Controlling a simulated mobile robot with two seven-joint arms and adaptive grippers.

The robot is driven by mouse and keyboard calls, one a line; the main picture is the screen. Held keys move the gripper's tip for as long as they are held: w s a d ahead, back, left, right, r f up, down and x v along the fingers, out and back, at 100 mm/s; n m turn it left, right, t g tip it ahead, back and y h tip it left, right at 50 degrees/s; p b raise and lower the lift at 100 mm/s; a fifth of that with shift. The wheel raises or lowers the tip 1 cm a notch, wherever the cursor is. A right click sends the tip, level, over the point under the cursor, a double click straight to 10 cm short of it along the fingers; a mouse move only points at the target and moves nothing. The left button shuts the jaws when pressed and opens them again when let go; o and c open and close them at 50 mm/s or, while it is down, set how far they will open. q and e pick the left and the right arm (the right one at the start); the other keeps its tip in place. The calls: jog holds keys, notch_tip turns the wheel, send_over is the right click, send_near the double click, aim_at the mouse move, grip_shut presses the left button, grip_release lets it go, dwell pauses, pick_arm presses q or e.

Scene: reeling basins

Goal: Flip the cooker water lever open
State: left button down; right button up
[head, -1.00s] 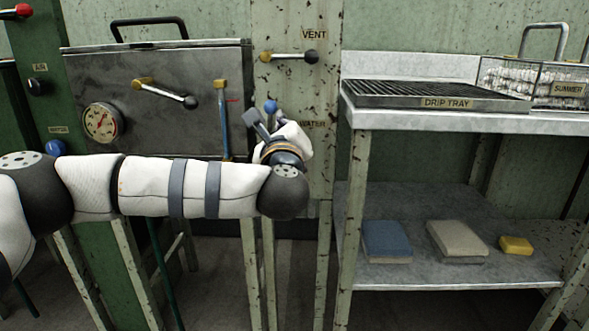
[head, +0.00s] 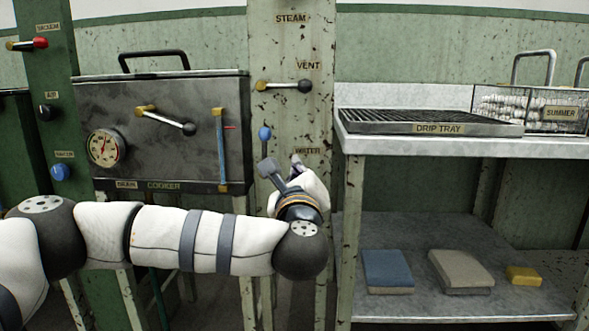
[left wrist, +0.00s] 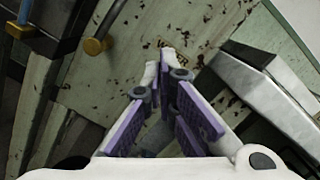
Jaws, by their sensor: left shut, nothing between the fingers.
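The water lever (head: 265,134) has a blue knob standing upright on the pale green post, left of the WATER label (head: 307,151). Its lower part is hidden behind my left gripper (head: 283,164) in the head view. The gripper is shut and empty, just below and right of the knob; I cannot tell whether it touches the stem. In the left wrist view the gripper (left wrist: 165,78) points at the post, and a brass hub (left wrist: 95,46), likely the lever's, is left of the fingers. The knob is outside that view. The cooker (head: 165,115) is to the left.
The vent lever (head: 285,86) lies horizontal above the water lever. A blue gauge (head: 221,150) and a black-knobbed lever (head: 165,120) are on the cooker front. Right of the post is a metal shelf (head: 345,140) with a drip tray (head: 430,127). Cloth blocks (head: 388,270) lie below.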

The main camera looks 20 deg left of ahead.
pick_arm(q)
jog(key=p+v, duration=0.1)
jog(key=v, duration=0.5)
jog(key=shift+s+a+r, duration=0.2)
jog(key=shift+s, duration=0.3)
